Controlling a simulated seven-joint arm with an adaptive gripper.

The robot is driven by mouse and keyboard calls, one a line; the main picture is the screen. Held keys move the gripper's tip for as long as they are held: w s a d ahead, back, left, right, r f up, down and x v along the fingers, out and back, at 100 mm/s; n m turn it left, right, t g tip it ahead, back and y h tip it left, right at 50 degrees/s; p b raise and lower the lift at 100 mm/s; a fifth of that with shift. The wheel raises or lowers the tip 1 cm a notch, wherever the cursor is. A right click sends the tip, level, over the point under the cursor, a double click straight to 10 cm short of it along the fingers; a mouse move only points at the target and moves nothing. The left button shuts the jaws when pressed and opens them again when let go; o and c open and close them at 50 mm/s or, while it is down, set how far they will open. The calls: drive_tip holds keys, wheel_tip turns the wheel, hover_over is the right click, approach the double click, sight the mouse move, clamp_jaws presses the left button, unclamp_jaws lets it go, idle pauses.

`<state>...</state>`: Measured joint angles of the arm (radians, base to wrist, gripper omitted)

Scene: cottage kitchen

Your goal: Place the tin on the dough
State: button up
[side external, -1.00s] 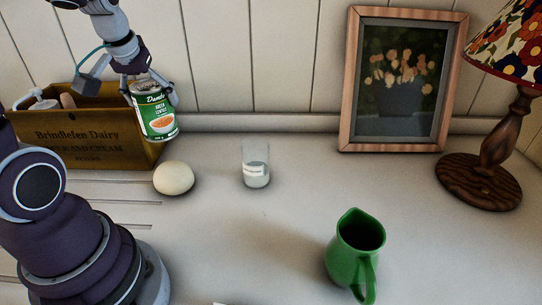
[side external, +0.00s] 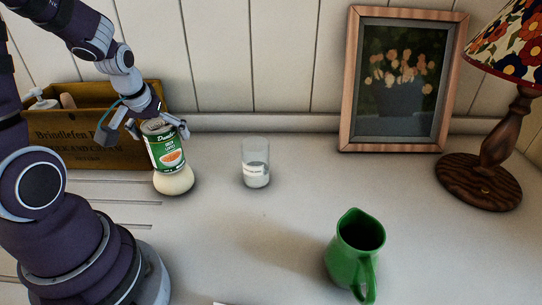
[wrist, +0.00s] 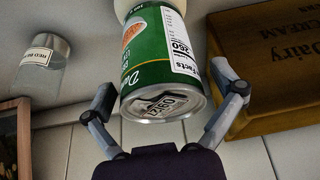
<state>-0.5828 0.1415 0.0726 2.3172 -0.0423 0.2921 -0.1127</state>
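The green tin (side external: 168,155) stands upright, or nearly so, on top of the pale round dough ball (side external: 174,181) in the side view. In the wrist view the tin (wrist: 158,65) is near, its end toward me, with a sliver of the dough (wrist: 150,8) behind it. My gripper (side external: 158,130) is around the top of the tin. In the wrist view its fingers (wrist: 165,92) are spread, with a gap on each side of the tin, so it is open. The dough's top is hidden by the tin.
A wooden dairy crate (side external: 75,150) holding bottles is behind and left of the dough. A glass jar (side external: 256,172) stands close on the right. A green pitcher (side external: 350,255), framed picture (side external: 346,100) and lamp (side external: 490,165) are farther right. The middle counter is clear.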

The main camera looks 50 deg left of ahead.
drive_tip(key=shift+d+r, duration=0.1)
drive_tip(key=shift+r, duration=0.4)
drive_tip(key=v, duration=1.1)
drive_tip(key=d+f+m+t+h, duration=0.1)
drive_tip(key=d+m+t+h, duration=0.1)
drive_tip(key=d+m, duration=0.7)
drive_tip(key=d+h, duration=0.1)
drive_tip(key=d, duration=0.3)
drive_tip(key=shift+d+f, duration=0.2)
drive_tip(key=shift+s, duration=0.1)
